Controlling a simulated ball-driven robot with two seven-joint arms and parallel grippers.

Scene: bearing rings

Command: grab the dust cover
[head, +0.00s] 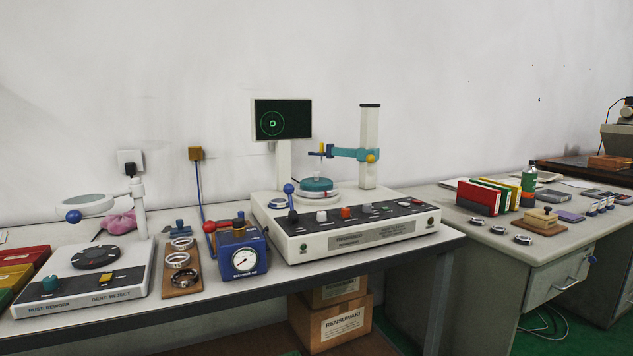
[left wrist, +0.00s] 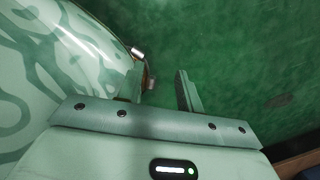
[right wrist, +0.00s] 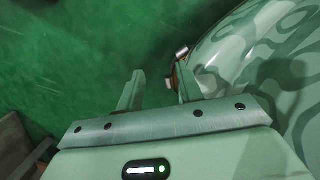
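No thing is labelled as a dust cover. A round teal cap with a small pale knob (head: 316,184) sits on the turntable of the large white measuring instrument (head: 345,238); it looks most like a cover. A probe arm (head: 345,153) reaches over it from a post. Neither gripper shows in the head view. My left gripper (left wrist: 162,88) is open and empty in the left wrist view, above green floor. My right gripper (right wrist: 158,88) is open and empty in the right wrist view, also above green floor. Both are away from the cap.
A magnifier stand (head: 92,270), a tray with rings (head: 182,278) and a blue gauge block (head: 240,252) stand left of the instrument. A pink cloth (head: 118,222) lies behind. The right-hand table (head: 470,232) holds loose rings, colored binders and a knobbed wooden block (head: 541,217).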

